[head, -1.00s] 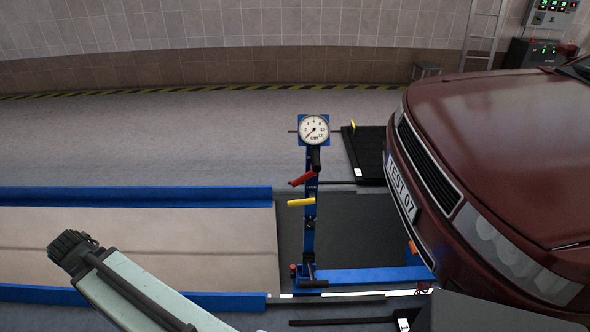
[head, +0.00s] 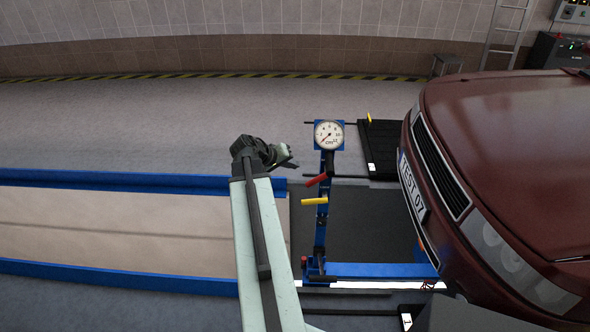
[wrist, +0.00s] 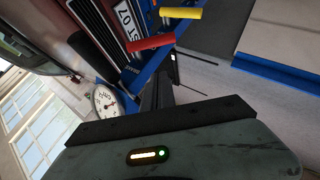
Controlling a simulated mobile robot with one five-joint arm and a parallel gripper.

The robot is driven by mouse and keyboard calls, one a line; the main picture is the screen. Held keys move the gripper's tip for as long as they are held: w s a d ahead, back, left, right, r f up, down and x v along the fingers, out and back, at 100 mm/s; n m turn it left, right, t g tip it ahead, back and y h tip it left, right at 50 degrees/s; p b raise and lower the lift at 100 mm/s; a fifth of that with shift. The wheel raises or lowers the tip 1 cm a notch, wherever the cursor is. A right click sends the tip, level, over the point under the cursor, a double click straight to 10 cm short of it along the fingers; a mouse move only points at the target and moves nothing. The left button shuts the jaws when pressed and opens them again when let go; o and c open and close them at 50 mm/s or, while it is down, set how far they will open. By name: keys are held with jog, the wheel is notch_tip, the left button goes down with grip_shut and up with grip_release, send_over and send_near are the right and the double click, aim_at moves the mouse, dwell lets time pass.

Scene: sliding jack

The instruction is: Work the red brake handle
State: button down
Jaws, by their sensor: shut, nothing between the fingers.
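The red brake handle (head: 316,180) sticks out to the left of the blue jack column (head: 321,225), below the round gauge (head: 328,134). It also shows in the wrist view (wrist: 151,43), near the top middle. A yellow handle (head: 314,201) sits just below the red one; in the wrist view it is beside the red one (wrist: 181,14). My gripper (head: 290,160) is to the left of the column, a little above and left of the red handle in the head view. It is shut and empty, and appears apart from the handle.
A dark red car (head: 510,150) stands close on the right, its plate facing the column. Blue rails (head: 130,180) run to the left around a beige strip. A black platform (head: 383,147) lies behind the column.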

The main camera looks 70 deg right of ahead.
aim_at(309, 184)
jog(key=s+d+f+b, duration=0.1)
jog(key=f+b, duration=0.1)
jog(key=s+d+f+b, duration=0.1)
jog(key=d+f+b, duration=0.1)
jog(key=s+d+f+b, duration=0.1)
jog(key=s+f+b, duration=0.1)
jog(key=f, duration=0.1)
jog(key=shift+s+d, duration=0.1)
jog(key=shift+d, duration=0.15)
jog(key=shift+s+f, duration=0.2)
jog(key=shift+d, duration=0.1)
